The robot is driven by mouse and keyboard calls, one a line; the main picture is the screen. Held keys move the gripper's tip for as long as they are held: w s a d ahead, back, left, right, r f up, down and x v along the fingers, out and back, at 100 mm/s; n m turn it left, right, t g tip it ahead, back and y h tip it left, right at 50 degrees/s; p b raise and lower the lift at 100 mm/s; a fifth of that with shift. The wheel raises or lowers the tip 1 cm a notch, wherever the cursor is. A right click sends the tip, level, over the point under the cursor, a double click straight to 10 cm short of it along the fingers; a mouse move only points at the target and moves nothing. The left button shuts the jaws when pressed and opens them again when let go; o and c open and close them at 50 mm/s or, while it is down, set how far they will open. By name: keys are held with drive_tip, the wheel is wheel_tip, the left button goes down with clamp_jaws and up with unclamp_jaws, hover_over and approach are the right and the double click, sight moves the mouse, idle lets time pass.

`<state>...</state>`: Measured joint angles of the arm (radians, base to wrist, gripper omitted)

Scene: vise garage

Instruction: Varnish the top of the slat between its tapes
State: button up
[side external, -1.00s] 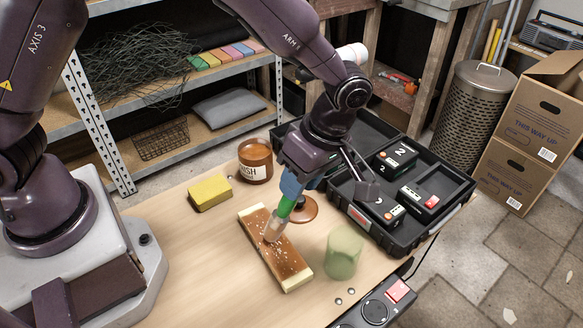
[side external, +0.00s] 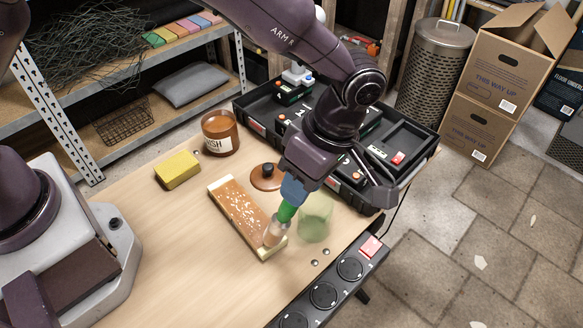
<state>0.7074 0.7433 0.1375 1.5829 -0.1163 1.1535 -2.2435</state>
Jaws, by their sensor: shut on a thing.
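The slat (side external: 238,207) lies on the table with a pale tape (side external: 219,183) at its far end and another tape (side external: 272,249) at its near end. Its top between them is brown with whitish specks and streaks. My gripper (side external: 291,190) is shut on a green-handled brush (side external: 286,212), which is tilted, with its bristles at the slat's top close to the near tape. The gripper's fingers are partly hidden. An open varnish jar (side external: 219,134) with brown contents stands behind. A brown lid with a dark knob (side external: 267,176) lies right of the slat.
A greenish translucent cup (side external: 315,218) stands just right of the brush. A yellow sponge (side external: 178,169) lies left of the jar. A black case (side external: 405,158) is at the back right. A power strip (side external: 336,282) runs along the near right edge.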

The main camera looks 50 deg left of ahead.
drive_tip(key=shift+w+a, duration=0.8)
drive_tip(key=shift+a, duration=7.75)
wheel_tip(320, 180, up, 8)
